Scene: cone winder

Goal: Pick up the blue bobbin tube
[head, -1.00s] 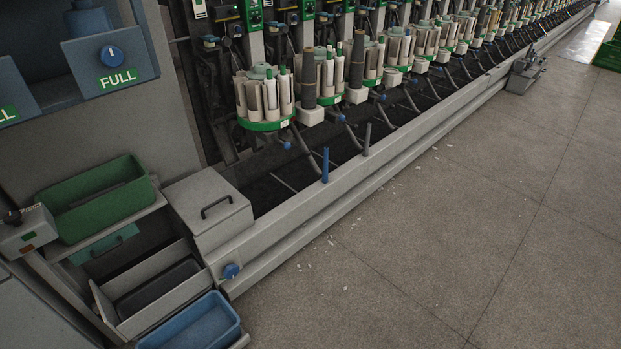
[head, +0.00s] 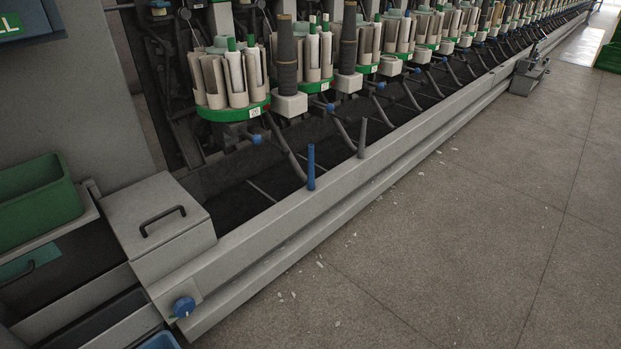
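The blue bobbin tube (head: 311,167) stands upright on the front rail (head: 262,226) of the winding machine, near the middle of the head view. A dark grey tube (head: 362,138) stands upright on the same rail, behind it and to its right. Neither of my grippers shows in the head view, and nothing is touching the blue tube.
A green bin (head: 38,205) is at the left. Winding units with tube carousels (head: 228,78) line the machine. The floor (head: 450,240) at right is open, with small white scraps.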

